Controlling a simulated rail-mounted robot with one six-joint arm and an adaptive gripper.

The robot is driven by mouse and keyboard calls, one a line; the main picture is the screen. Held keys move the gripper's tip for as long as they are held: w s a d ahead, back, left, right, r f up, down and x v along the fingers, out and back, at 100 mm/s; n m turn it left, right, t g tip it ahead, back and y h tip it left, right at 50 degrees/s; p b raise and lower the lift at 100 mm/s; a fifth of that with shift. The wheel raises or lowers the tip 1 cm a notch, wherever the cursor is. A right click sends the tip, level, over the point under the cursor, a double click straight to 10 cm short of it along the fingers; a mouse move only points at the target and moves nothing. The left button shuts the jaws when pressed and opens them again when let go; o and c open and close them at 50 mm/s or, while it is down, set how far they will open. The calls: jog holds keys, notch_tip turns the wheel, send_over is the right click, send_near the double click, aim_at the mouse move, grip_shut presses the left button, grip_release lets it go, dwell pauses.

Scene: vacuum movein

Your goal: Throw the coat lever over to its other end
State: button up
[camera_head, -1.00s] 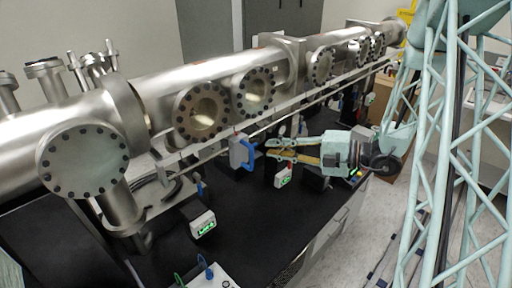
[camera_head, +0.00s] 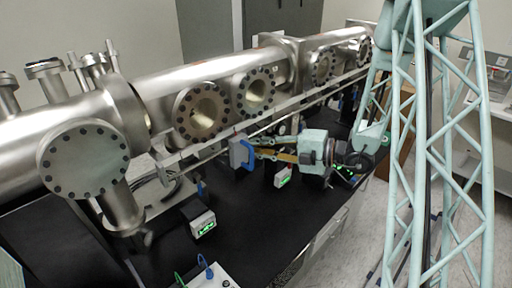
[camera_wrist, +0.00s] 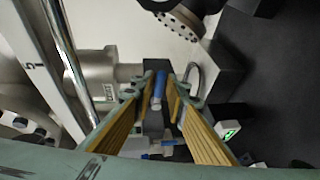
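A blue lever handle (camera_head: 247,155) sits on the front of a small grey box (camera_head: 236,152) below the steel vacuum tube; I take it to be the coat lever. In the wrist view the blue handle (camera_wrist: 158,86) lies between my fingertips, with a visible gap on both sides. My gripper (camera_head: 258,148) comes in from the right, its fingertips beside the handle. In the wrist view my gripper (camera_wrist: 159,98) has its yellow-lined fingers spread. Contact with the handle cannot be made out.
The long vacuum tube (camera_head: 180,88) with round viewports runs behind the lever. A thin rail (camera_head: 290,104) runs along its front. Boxes with green displays stand on the black table, one at front left (camera_head: 203,224) and one below my gripper (camera_head: 283,177). The front tabletop is mostly clear.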

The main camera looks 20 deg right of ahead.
jog(key=shift+c, duration=0.7)
grip_shut()
jog(key=shift+a+f+m+y+p, duration=0.1)
jog(key=shift+f+m+y+p, duration=0.65)
jog(key=shift+m+p, duration=0.65)
jog(key=shift+s+a+f+m+t+p, duration=0.1)
jog(key=shift+f+m+t+p, duration=0.35)
jog(key=shift+p, duration=0.3)
jog(key=shift+y, duration=0.25)
jog(key=shift+o, duration=0.7)
grip_release()
